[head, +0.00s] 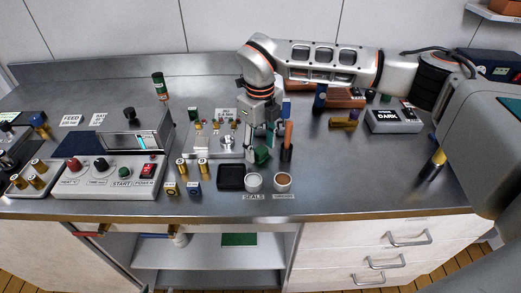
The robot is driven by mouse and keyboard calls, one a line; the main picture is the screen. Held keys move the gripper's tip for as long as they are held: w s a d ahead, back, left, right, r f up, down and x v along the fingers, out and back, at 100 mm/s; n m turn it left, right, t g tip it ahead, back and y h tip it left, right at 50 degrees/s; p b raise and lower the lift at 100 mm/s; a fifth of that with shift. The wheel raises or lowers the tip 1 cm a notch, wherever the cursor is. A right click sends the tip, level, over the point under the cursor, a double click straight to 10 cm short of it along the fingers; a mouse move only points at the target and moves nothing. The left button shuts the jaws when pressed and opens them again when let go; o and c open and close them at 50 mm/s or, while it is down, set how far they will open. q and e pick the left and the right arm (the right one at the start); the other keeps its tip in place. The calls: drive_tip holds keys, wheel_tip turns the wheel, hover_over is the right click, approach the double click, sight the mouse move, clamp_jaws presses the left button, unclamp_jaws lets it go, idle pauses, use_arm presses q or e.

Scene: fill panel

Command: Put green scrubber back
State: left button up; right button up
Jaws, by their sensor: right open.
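My right gripper (263,146) comes in from the right and points down over the middle of the bench, with its fingers apart. A dark green rounded object (262,156), possibly the green scrubber, is at its fingertips; part of it is hidden, and I cannot tell whether they touch. I cannot tell for sure which of the two is the scrubber. My left gripper is not in view.
A dark cup with an orange-handled tool (287,142) stands close right of the gripper. A black tray (231,177) and two small cups (253,182) are in front.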

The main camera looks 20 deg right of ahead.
sight(260, 149)
wheel_tip(260, 149, up, 10)
drive_tip(key=shift+r+b, duration=0.25)
drive_tip(key=shift+b, duration=0.1)
